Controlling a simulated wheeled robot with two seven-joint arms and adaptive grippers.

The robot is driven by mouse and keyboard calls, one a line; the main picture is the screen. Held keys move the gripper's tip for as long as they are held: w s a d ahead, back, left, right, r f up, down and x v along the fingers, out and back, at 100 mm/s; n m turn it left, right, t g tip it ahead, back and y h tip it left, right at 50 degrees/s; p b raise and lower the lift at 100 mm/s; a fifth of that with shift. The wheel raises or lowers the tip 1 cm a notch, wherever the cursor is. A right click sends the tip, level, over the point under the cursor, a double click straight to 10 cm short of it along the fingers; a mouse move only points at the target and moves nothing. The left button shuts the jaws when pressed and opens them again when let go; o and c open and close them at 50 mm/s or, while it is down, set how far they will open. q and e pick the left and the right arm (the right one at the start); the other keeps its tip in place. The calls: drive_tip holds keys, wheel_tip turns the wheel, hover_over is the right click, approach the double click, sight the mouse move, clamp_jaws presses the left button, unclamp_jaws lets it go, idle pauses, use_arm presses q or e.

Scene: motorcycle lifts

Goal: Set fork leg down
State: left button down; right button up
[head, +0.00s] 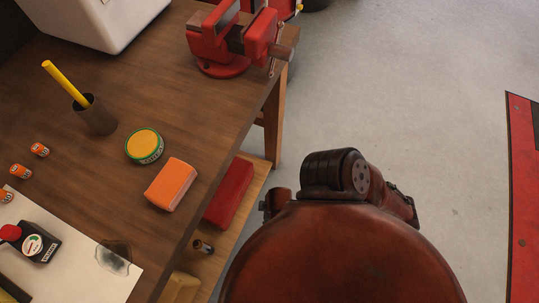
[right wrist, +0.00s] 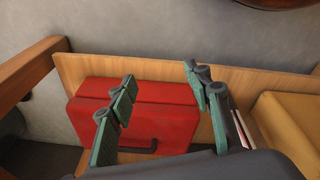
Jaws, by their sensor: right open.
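I cannot pick out a fork leg for sure in either view. A short dark cylinder with a brownish end (head: 203,246) shows at the lower shelf in the head view, and I cannot tell what it is. My right gripper (right wrist: 159,74) is open in the right wrist view, its two green-padded fingers wide apart with nothing visible between them. It is in front of a red case (right wrist: 165,100) with a dark handle on the wooden shelf (right wrist: 240,75). My left gripper is in neither view.
The workbench (head: 185,60) carries a red vise (head: 225,45), an orange block (head: 171,183), a round tin (head: 144,145) and a dark cup (head: 96,115). The red case (head: 229,193) lies below its edge. A yellow box (right wrist: 290,125) stands right of my gripper.

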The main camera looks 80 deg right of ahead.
drive_tip(key=s+a+g+y, duration=0.1)
drive_tip(key=s+a+g, duration=0.1)
drive_tip(key=s, duration=0.5)
drive_tip(key=shift+f, duration=0.25)
